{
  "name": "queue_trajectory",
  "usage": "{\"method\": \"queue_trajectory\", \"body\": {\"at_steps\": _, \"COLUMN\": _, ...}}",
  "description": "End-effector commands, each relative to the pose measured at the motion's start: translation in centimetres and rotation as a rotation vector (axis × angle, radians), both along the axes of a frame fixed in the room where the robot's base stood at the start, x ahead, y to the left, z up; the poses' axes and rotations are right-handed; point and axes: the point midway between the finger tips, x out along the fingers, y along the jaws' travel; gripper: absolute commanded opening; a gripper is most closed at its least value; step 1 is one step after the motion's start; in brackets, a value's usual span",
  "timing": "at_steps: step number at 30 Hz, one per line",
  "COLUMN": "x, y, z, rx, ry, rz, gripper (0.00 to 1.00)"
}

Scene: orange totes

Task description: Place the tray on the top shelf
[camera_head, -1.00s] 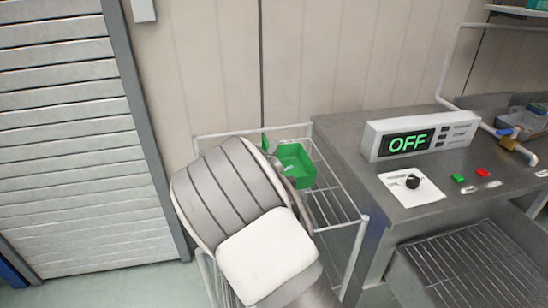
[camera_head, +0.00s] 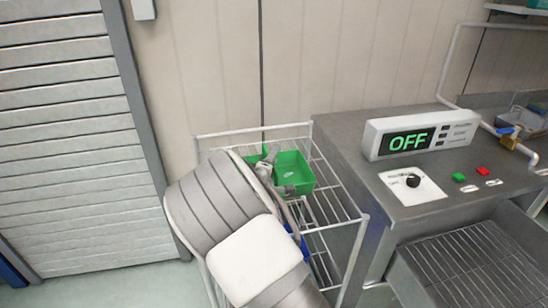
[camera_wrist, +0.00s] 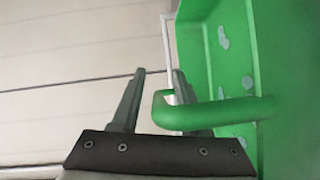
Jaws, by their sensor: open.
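The green tray (camera_head: 294,174) sits at the top of the white wire rack (camera_head: 340,200), against its back part. Part of it is hidden behind my arm. In the wrist view the tray's wall (camera_wrist: 290,80) fills the right side, and its looped handle (camera_wrist: 220,113) reaches left toward my fingers. My gripper (camera_wrist: 157,85) is open, with its fingers apart. The right finger overlaps the handle loop in the picture; I cannot tell if they touch.
A steel counter (camera_head: 345,150) with an OFF display (camera_head: 408,142) and a knob (camera_head: 413,181) stands right of the rack. A slatted shutter (camera_head: 65,130) is at left. A wall is close behind the rack.

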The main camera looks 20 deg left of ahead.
Motion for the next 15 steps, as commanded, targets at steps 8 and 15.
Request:
{"method": "queue_trajectory", "body": {"at_steps": 8, "x": -0.9, "y": 0.1, "z": 0.4, "rx": 0.002, "ry": 0.001, "rz": 0.001, "gripper": 0.44}}
{"method": "queue_trajectory", "body": {"at_steps": 15, "x": -6.0, "y": -0.1, "z": 0.8, "rx": 0.002, "ry": 0.002, "rz": 0.001, "gripper": 0.44}}
